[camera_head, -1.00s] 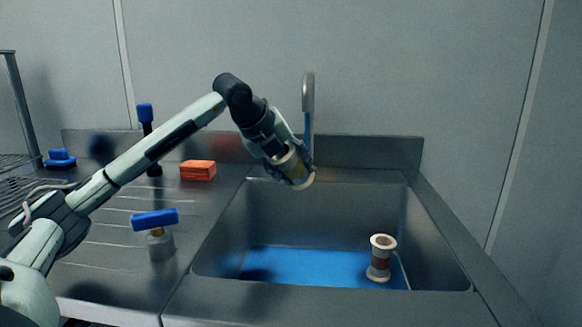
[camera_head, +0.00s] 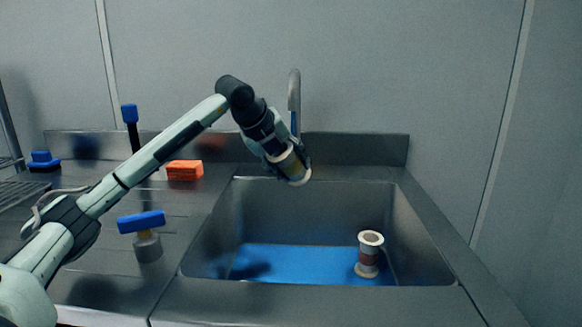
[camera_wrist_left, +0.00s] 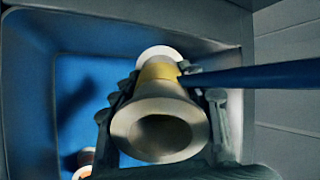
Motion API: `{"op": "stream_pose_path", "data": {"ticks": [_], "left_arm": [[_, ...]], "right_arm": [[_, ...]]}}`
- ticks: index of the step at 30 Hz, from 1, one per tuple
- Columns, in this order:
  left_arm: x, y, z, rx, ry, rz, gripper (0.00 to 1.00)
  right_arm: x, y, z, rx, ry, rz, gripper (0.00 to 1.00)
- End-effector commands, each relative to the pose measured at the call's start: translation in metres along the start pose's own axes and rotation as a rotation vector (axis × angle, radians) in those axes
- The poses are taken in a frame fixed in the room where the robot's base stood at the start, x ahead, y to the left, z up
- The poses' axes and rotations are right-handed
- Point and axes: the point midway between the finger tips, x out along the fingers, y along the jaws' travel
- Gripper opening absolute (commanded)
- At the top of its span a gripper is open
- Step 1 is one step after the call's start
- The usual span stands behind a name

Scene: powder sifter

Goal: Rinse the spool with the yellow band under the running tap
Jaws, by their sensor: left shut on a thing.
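The spool with the yellow band (camera_head: 293,167) is tilted in my left gripper (camera_head: 286,160), above the back of the sink and in front of the tap (camera_head: 294,92). In the left wrist view, the gripper's fingers lie on both sides of the spool (camera_wrist_left: 152,117), its open end facing the camera and its yellow band (camera_wrist_left: 158,72) beyond. Blue running water (camera_head: 294,124) falls from the tap behind the gripper. In the wrist view, the water (camera_wrist_left: 255,76) reaches the spool's side by the band; whether it touches is unclear. My right gripper is out of view.
Another spool with a reddish-brown band (camera_head: 367,259) stands in the sink (camera_head: 320,208) on its blue bottom. An orange block (camera_head: 185,170), a blue-handled tool (camera_head: 141,222) and a blue-topped black post (camera_head: 131,128) are on the drainboard at left.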

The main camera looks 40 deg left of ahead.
Motion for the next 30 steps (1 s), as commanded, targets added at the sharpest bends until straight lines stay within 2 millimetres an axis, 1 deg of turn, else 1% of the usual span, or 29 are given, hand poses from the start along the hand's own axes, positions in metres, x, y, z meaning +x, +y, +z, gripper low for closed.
{"op": "stream_pose_path", "data": {"ticks": [24, 30], "left_arm": [[0.002, -0.007, -0.003, 0.0, -0.002, -0.001, 0.1], [-0.006, -0.009, -0.01, 0.001, -0.002, -0.003, 0.1]], "right_arm": [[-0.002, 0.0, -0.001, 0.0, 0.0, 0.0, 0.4], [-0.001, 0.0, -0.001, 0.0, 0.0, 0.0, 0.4]]}}
